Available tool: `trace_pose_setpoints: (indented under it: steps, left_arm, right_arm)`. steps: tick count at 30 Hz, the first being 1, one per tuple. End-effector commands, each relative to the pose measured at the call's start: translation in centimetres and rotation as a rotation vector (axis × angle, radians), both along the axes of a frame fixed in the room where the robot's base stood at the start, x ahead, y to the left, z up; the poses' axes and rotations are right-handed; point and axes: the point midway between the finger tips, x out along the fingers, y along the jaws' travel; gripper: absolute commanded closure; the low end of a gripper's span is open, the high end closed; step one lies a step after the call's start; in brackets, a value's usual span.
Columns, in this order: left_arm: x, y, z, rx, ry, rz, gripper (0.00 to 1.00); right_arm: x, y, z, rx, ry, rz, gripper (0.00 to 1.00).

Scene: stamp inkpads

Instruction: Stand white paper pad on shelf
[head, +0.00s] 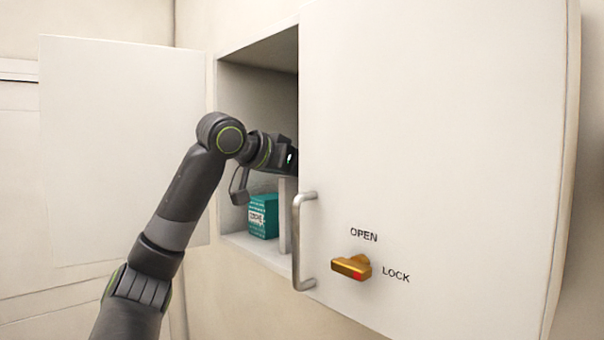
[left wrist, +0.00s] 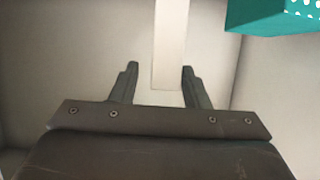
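The white paper pad (head: 288,215) stands upright on the cabinet shelf (head: 262,246), to the right of a teal box. In the left wrist view the pad (left wrist: 170,40) shows as a narrow upright white strip. My left gripper (left wrist: 160,69) is open, its fingers spread on either side of the pad's lower end, with a gap on the left; I cannot tell whether the right finger touches it. In the head view my left gripper (head: 286,156) is inside the cabinet, above the box, and its fingertips are hidden. My right gripper is not in view.
The teal box (head: 263,216) stands on the shelf and also shows in the left wrist view (left wrist: 265,18). The left door (head: 110,140) is open. The right door (head: 440,130), with a metal handle (head: 297,240) and orange latch (head: 352,267), covers the cabinet's right side.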

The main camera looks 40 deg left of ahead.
Motion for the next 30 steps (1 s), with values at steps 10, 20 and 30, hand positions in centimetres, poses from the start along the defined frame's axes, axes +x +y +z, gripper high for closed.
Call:
trace_pose_setpoints:
  steps: [10,20,30]
  left_arm:
    - [-0.6,0.1,0.1,0.000,0.001,0.001,0.59]
    - [-6.9,0.6,2.6,0.002,-0.006,0.002,0.59]
    - [-13.8,1.2,5.6,0.000,-0.004,0.000,0.59]
  right_arm:
    - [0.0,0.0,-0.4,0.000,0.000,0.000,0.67]
    - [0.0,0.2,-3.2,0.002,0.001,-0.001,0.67]
    - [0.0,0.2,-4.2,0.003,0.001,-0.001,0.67]
